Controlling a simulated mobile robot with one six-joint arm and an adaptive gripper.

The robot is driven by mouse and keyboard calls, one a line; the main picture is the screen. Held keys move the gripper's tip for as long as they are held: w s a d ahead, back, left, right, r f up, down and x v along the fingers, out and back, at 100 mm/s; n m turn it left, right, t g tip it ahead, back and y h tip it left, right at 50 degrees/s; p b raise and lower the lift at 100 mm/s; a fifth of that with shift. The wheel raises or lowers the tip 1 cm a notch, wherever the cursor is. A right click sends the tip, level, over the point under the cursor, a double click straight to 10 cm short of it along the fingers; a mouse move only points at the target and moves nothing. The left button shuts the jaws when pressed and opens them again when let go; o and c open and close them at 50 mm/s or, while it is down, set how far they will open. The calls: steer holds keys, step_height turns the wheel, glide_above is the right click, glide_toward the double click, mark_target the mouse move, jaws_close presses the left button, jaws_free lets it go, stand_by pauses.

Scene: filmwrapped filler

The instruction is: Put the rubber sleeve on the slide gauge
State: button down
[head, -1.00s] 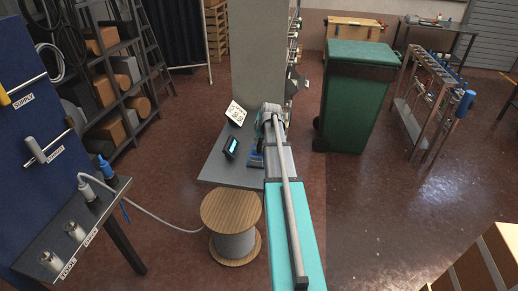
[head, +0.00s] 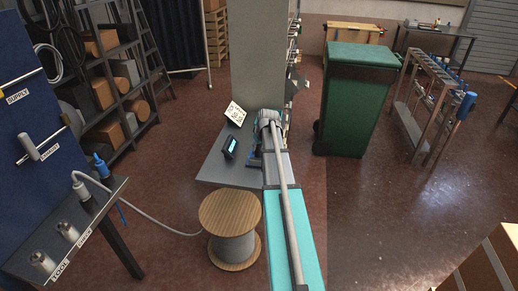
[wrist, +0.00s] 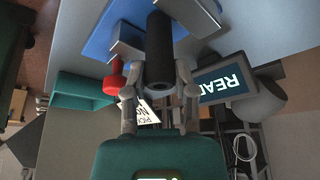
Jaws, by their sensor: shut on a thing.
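The black rubber sleeve (wrist: 160,48) is a dark tube in the wrist view. My gripper (wrist: 162,78) is shut on its near end, one finger on each side. The slide gauge (wrist: 105,36) seems to be the blue base with grey blocks and a red knob (wrist: 115,76). The sleeve's far end reaches between or over the grey blocks; I cannot tell whether it rests on them. In the head view my arm hides the gripper and sleeve, and only a bit of the blue gauge (head: 253,160) shows on the small grey table (head: 222,172).
A lit display (head: 230,147) and a white card (head: 235,113) stand on the table, left of my arm. A grey column (head: 254,60) rises behind. A wooden cable spool (head: 230,212) stands in front of the table. A green bin (head: 355,95) stands to the right.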

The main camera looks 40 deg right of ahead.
steer(key=shift+f, duration=0.15)
steer(key=shift+c, duration=2.1)
jaws_free()
steer(key=p+v, duration=1.1)
steer(key=v, duration=0.1)
